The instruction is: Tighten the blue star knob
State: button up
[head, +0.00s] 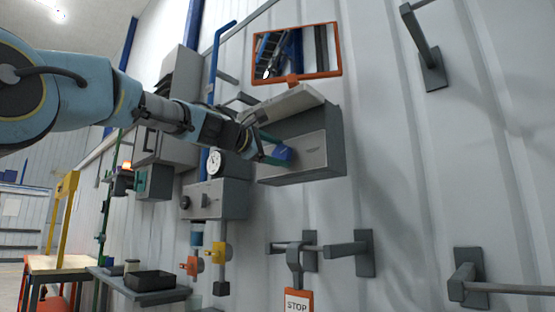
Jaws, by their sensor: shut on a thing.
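The blue star knob (283,153) shows as a small blue shape on the left side of the front of a grey wall box (314,152). My arm reaches in from the left, and my gripper (272,150) is at the knob, with its greenish fingers against it. The gripper is shut on the knob. The fingers hide part of the knob, and its star outline is too small to make out.
An orange-framed mirror (297,54) hangs just above the box. A grey panel with a round gauge (214,163) is below my wrist. A shelf with a black tray (150,281) is lower left.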

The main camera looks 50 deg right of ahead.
jog(key=m, duration=0.1)
jog(key=m+b, duration=0.1)
jog(key=m, duration=0.1)
jog(key=m+b, duration=0.1)
jog(key=shift+f+m, duration=0.3)
jog(key=shift+m+b, duration=0.85)
jog(key=shift+m, duration=0.85)
jog(key=o, duration=1.2)
jog(key=shift+o, duration=0.2)
jog(key=a+b, duration=0.5)
jog(key=a, duration=0.5)
jog(key=shift+w+a+b, duration=0.3)
jog(key=shift+a, duration=0.1)
